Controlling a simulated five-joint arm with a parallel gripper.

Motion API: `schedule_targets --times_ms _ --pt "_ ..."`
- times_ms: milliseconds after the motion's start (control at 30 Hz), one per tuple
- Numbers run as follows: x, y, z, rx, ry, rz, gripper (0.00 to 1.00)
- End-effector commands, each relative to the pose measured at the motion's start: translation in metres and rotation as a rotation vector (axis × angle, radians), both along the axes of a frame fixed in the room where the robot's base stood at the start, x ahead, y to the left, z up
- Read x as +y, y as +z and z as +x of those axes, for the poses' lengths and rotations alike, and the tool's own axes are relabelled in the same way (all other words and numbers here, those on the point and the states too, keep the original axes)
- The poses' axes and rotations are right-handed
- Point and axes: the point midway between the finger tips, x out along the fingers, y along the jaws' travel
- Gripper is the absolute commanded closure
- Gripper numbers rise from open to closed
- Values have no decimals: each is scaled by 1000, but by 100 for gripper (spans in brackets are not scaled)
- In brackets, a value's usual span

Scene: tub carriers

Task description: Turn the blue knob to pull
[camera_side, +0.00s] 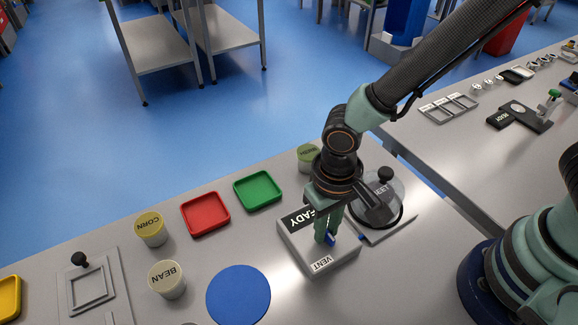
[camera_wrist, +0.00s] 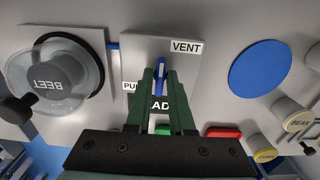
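The blue knob (camera_wrist: 161,76) is a narrow bar with a white mark on a light grey box (camera_wrist: 188,66); it also shows low between my fingers in the side view (camera_side: 331,241). The box carries labels VENT (camera_wrist: 186,47), one starting "PU" (camera_wrist: 130,86), and READY (camera_side: 299,217), partly covered by my fingers. In the wrist view the knob lies lengthwise between the fingertips, its white mark away from the palm and left of VENT. My gripper (camera_wrist: 160,84) points down over the box (camera_side: 327,238), its green fingers closed in tight on the knob's sides.
A round clear-lidded BEET tub (camera_wrist: 55,78) stands close beside the box. A blue disc (camera_side: 238,294), red tray (camera_side: 205,213), green tray (camera_side: 258,190), CORN tub (camera_side: 151,230) and BEAN tub (camera_side: 167,280) lie to the left. Bare bench separates them.

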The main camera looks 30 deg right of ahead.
Motion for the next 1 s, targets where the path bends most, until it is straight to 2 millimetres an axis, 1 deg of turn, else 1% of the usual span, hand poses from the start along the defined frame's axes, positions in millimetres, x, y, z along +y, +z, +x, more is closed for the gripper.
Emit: schedule_targets --times_ms 267,467,667,1000 --pt "0 0 0 1 12 0 100" --pt "0 0 0 1 82 -1 100" --pt "0 0 1 1 225 0 100" --pt "0 0 1 0 544 0 100"
